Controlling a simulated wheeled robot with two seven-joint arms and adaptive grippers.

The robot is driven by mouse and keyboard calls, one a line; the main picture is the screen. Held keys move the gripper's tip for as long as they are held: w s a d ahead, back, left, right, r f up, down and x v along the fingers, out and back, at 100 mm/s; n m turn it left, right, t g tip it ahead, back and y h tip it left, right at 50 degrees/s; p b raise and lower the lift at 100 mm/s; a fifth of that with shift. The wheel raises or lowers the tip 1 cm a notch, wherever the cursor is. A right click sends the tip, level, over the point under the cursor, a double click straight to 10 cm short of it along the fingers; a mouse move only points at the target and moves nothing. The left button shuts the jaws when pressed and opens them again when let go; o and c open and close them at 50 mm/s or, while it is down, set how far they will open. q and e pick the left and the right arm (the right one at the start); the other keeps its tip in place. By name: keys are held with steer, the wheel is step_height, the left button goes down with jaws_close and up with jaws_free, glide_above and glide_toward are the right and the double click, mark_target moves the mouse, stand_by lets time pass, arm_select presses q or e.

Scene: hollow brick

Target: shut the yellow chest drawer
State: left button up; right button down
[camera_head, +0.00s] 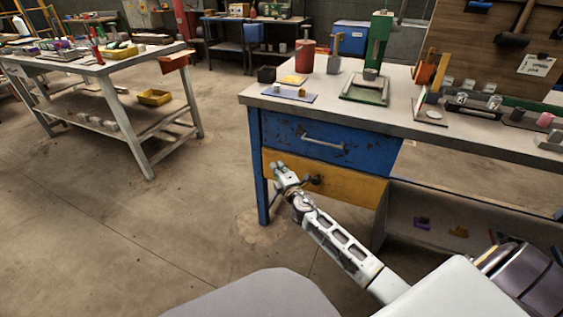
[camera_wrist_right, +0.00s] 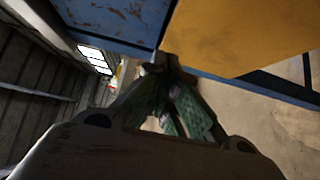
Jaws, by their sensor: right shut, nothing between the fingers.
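The yellow chest drawer (camera_head: 352,187) is under a blue drawer in the workbench at the right of the head view. Its front looks close to flush with the blue frame, but I cannot tell whether a small gap is left. A dark round knob (camera_head: 317,180) is on its front. My right gripper (camera_head: 281,172) is shut and empty in front of the drawer's left part, left of the knob. In the right wrist view the fingertips (camera_wrist_right: 160,62) are near the edge of the yellow panel (camera_wrist_right: 240,35); contact is unclear. My left gripper is not in view.
The blue drawer (camera_head: 325,138) with a bar handle is above. The bench top (camera_head: 385,112) carries a red canister (camera_head: 305,56), a green press and trays. A lower shelf is at the right. Floor is clear left of the bench, up to another table (camera_head: 105,68).

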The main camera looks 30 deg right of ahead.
mark_target(277, 152)
steer(key=w+d, duration=0.3)
steer(key=shift+b, duration=0.35)
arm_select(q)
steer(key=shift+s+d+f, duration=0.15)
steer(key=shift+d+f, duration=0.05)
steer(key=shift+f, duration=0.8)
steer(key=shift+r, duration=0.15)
